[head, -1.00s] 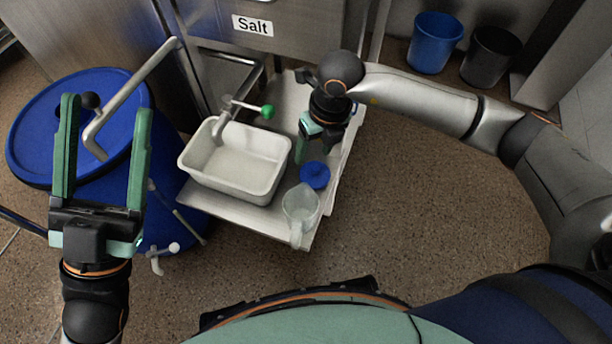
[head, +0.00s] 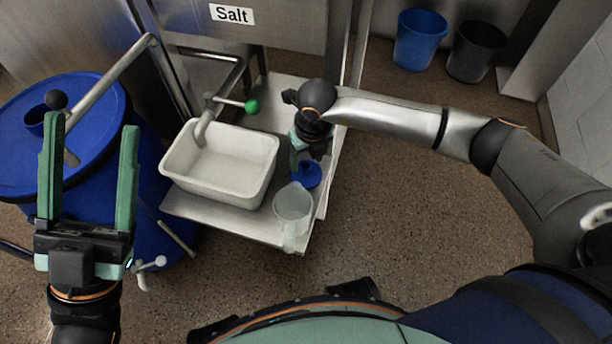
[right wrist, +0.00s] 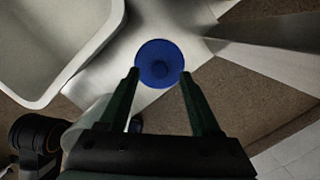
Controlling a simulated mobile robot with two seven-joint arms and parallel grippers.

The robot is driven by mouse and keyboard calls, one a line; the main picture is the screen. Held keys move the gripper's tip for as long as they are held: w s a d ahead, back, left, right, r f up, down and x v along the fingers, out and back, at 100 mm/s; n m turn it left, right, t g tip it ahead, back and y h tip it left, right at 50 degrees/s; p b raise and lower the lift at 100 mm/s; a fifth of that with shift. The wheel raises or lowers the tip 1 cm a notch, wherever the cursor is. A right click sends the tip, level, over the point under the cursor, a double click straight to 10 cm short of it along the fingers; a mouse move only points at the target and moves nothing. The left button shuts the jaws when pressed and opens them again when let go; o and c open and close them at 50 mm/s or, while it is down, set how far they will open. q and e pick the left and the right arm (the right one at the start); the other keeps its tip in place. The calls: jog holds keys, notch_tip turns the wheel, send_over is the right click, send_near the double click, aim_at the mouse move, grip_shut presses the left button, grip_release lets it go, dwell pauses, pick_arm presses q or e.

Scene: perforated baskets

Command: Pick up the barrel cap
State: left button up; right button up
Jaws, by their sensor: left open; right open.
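My right gripper (right wrist: 158,72) is open and empty. In the head view the right gripper (head: 297,165) points down right over the cap and hides part of it. My left gripper (head: 90,130) is open and empty, in front of the blue barrel (head: 100,85) at the left.
A white tub (head: 215,190) stands on the shelf (head: 240,225) left of the cap, under a tap with a green knob (head: 252,106). A clear jug (head: 292,210) stands close in front of the cap. Blue (head: 418,40) and black (head: 472,52) buckets stand at the back right.

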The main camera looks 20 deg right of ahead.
notch_tip(320, 180, down, 2)
jog(key=shift+w+f, duration=0.1)
jog(key=shift+w, duration=0.05)
grip_shut()
dwell(0.4)
dwell(0.9)
